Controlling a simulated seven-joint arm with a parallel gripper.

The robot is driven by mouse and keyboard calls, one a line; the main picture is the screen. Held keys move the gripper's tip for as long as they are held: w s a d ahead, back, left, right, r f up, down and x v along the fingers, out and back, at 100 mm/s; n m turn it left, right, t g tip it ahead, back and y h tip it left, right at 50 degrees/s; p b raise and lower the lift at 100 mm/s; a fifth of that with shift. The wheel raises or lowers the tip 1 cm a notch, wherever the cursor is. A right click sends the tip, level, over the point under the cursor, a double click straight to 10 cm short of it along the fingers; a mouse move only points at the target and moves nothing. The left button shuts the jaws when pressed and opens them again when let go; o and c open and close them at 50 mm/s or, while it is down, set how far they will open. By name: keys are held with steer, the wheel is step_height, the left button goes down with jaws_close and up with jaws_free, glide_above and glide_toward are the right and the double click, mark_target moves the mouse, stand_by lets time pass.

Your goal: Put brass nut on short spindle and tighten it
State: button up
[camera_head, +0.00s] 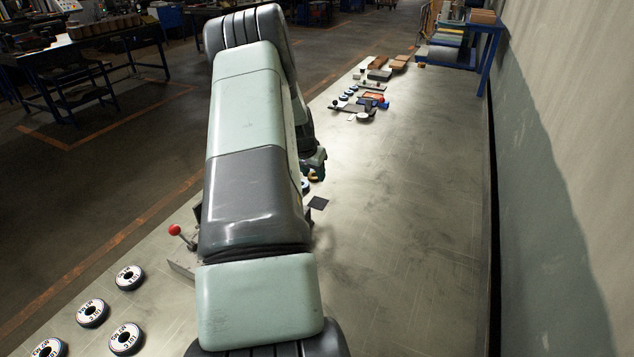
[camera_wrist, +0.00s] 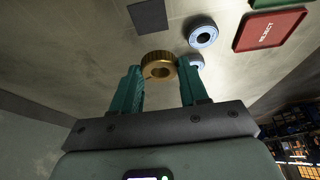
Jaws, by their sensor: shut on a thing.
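The brass nut (camera_wrist: 160,64) is a thick golden ring with a knurled rim and a central hole. In the wrist view it sits between the green fingertips of my gripper (camera_wrist: 161,73), which is shut on it. In the head view my gripper (camera_head: 315,163) shows only partly beyond my arm, over the bench, with a small brass-coloured bit of the nut (camera_head: 313,177) at it. I cannot make out the short spindle in either view; my arm hides much of the bench around the gripper. The nut's height above the bench cannot be told.
A red-knobbed lever (camera_head: 175,230) stands left of my arm. The wrist view shows a pale ring disc (camera_wrist: 203,35), a dark square (camera_wrist: 149,16) and a red REJECT tray (camera_wrist: 270,30). The bench's right side (camera_head: 420,230) is clear.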

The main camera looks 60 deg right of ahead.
steer(key=w+a+n, duration=0.2)
steer(key=w+a, duration=0.3)
steer(key=w, duration=0.1)
steer(key=w+a+n+t, duration=0.1)
steer(key=w+a, duration=0.5)
steer(key=w+a+r+n+t, duration=0.1)
steer(key=w+a+n, duration=0.1)
steer(key=w+a, duration=0.3)
steer(key=shift+w+a+r+n+y, duration=0.1)
steer(key=shift+w+a+n+y, duration=0.25)
steer(key=shift+w, duration=0.15)
steer(key=shift+f, duration=1.7)
steer(key=shift+f, duration=1)
steer(key=shift+f, duration=0.7)
steer(key=m, duration=0.2)
steer(key=m+g, duration=0.1)
steer(key=m, duration=0.1)
steer(key=shift+w+a+g, duration=0.15)
steer(key=shift+w+g, duration=0.15)
steer(key=shift+w, duration=0.05)
steer(key=m+g, duration=0.1)
steer(key=m, duration=0.4)
steer(key=shift+w+g, duration=0.1)
steer(key=shift+g, duration=0.3)
steer(key=m+g, duration=0.1)
steer(key=m, duration=0.2)
steer(key=shift+f, duration=0.1)
